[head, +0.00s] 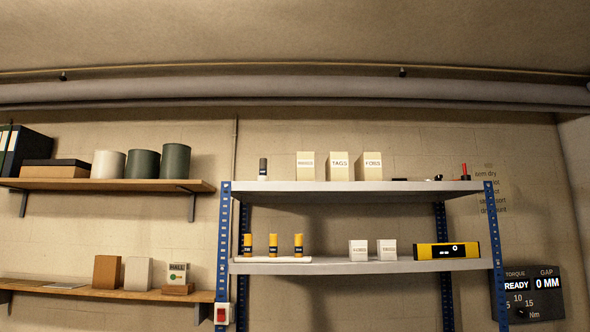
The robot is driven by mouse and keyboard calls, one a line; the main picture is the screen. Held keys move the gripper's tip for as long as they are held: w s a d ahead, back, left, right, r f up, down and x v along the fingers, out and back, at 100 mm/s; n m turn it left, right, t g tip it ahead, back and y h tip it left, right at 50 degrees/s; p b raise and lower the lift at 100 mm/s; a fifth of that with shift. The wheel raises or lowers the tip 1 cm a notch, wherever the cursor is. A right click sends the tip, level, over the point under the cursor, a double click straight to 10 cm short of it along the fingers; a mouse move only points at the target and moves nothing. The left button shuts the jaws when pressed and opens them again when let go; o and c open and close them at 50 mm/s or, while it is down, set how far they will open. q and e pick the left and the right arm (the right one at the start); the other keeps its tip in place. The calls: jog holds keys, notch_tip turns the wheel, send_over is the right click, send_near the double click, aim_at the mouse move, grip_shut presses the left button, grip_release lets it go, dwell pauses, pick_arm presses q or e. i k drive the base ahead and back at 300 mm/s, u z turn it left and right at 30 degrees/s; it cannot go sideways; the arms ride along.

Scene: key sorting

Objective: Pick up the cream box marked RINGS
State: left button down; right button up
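Three cream boxes stand side by side on the top of the blue-posted metal rack (360,187). The left cream box (306,171) has a small blurred label that may read RINGS. The middle cream box (338,173) reads TAGS, and the right cream box (369,173) appears to read FOBS. They are upright with narrow gaps between them. Two smaller white boxes, a left one (358,255) and a right one (387,255), stand on the lower shelf with labels too blurred to read surely. Neither of my grippers is in view.
A dark-topped cylinder (263,166) stands left of the cream boxes; small dark items and a red-topped item (465,170) lie right. Yellow cylinders (273,243) and a yellow level (447,251) are on the lower shelf. Wooden shelves (110,185) hang at left.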

aim_at(305, 161)
jog(key=u, duration=0.7)
jog(key=i, duration=1.65)
jog(key=z, duration=0.65)
